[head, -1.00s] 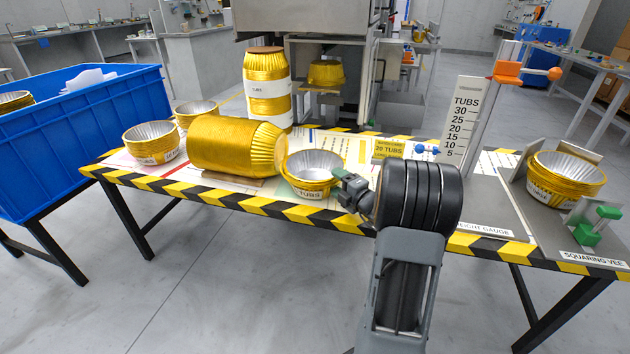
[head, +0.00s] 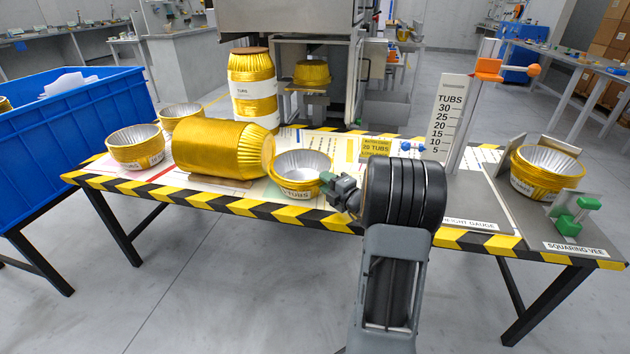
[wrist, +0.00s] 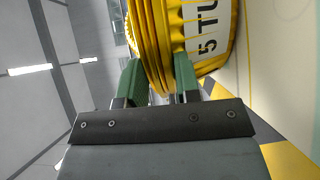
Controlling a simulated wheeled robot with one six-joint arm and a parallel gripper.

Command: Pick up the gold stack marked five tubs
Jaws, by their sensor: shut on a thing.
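The gold stack marked five tubs (head: 300,177) is a short foil stack with a silver inside and a white label, standing on the front middle of the table. In the wrist view its ribbed gold rim (wrist: 150,40) lies between the two green fingers, and the label reading "5 TU" (wrist: 211,40) shows to the right. My gripper (head: 328,181) is shut on the rim at the stack's right side; in the wrist view the fingers (wrist: 158,78) sit on either side of the rim. Whether the stack's base touches the table is hard to tell.
A large gold roll (head: 220,147) lies just left of the stack. Other gold tub stacks stand at the left (head: 137,150) and in the squaring vee (head: 547,172). A tall stack (head: 253,90) stands behind. A height gauge (head: 446,120) rises right of my arm.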

